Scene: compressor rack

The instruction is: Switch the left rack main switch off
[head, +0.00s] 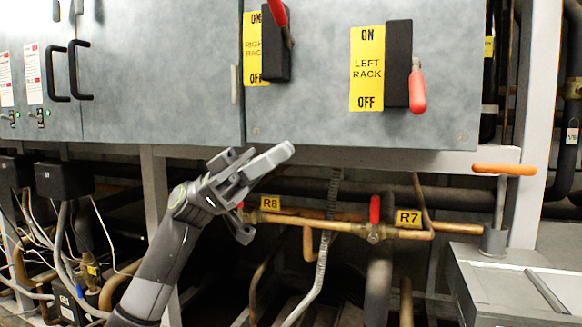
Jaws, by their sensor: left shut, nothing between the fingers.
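The left rack main switch (398,65) is a black box with a red handle (417,90) on the grey cabinet front. Its yellow label (367,69) reads ON at the top, LEFT RACK in the middle and OFF at the bottom. The red handle hangs down, with its tip level with OFF. My left gripper (288,152) is shut and empty. It is below and left of the switch, in front of the cabinet's lower edge, and apart from the handle. My right gripper is not in view.
The right rack switch (275,45) is to the left, its red handle (278,12) pointing up. Copper pipes with a red-handled valve (375,210) and labels R8 and R7 run below the cabinet. An orange-handled valve (504,169) stands at the right.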

